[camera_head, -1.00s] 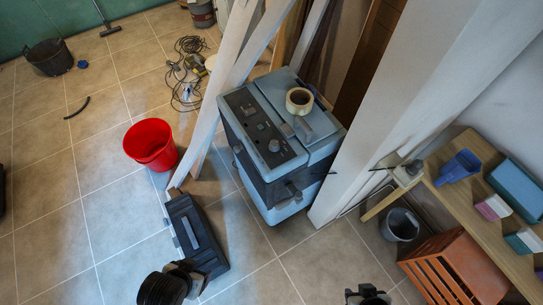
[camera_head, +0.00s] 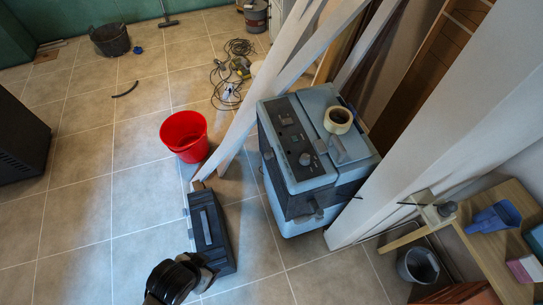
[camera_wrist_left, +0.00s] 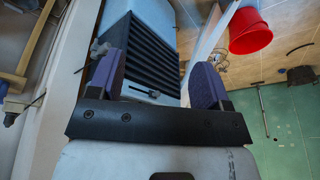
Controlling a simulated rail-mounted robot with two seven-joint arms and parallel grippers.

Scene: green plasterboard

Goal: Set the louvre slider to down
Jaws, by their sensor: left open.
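The blue-grey machine (camera_head: 290,187) stands on the tiled floor in the head view. In the left wrist view its black ridged louvre panel (camera_wrist_left: 150,52) lies ahead of my left gripper (camera_wrist_left: 157,88). A short slot with a small dark slider knob (camera_wrist_left: 153,94) shows below the panel, between my fingers in the picture. The two purple-blue fingers are apart and hold nothing; I cannot tell how near they are to the knob. In the head view my left gripper (camera_head: 172,283) shows only as a dark shape at the bottom. My right gripper is not in view.
A dark toolbox (camera_head: 211,232) lies left of the machine, near my left arm. White boards (camera_head: 270,85) lean behind it, and a thick white beam (camera_head: 420,130) is on its right. A tape roll (camera_head: 338,120) sits on top. A red bucket (camera_head: 184,135) stands left.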

